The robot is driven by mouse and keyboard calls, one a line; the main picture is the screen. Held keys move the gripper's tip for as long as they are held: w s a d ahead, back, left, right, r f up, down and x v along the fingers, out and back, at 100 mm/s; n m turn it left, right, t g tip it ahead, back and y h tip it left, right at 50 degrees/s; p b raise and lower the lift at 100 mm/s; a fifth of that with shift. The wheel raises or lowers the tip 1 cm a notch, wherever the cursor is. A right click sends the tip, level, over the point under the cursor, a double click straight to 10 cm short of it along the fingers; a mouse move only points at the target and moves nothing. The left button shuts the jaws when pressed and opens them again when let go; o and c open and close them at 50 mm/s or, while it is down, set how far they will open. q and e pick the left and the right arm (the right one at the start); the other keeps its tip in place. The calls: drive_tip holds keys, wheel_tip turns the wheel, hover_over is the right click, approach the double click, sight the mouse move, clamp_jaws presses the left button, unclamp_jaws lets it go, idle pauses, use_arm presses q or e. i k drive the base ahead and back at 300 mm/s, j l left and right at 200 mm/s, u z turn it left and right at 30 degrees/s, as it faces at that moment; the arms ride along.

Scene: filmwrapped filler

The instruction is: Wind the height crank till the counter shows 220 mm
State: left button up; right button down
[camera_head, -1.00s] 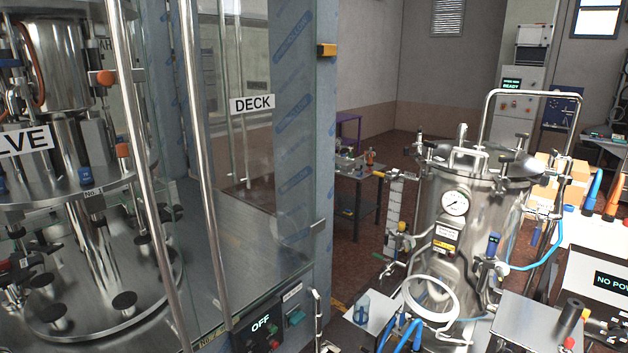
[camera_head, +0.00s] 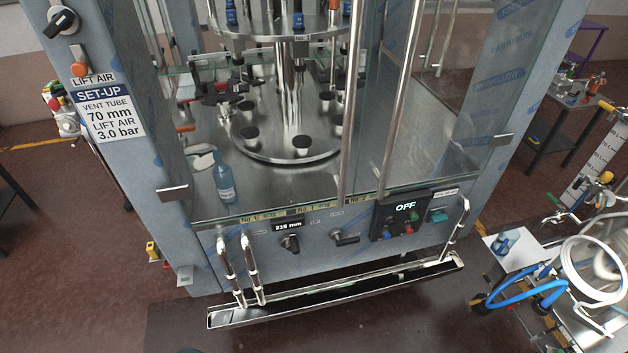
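The counter (camera_head: 288,225) is a small dark display on the front panel of the filler and reads about 218 mm; its last digit is hard to read. A black crank-like handle (camera_head: 291,243) sits right under it. A second black handle with a lever (camera_head: 346,238) sits to its right on the same panel. I cannot tell for sure which of the two is the height crank. Neither of my grippers is in view.
The control box (camera_head: 403,216) reads OFF. A metal drip tray (camera_head: 335,290) and upright chrome rails (camera_head: 230,270) stand out below and before the panel. A blue bottle (camera_head: 223,180) stands inside the glass. A steel vessel with blue hoses (camera_head: 525,285) is at the right.

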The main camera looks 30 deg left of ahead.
sight(292, 245)
drive_tip(key=u, duration=0.8)
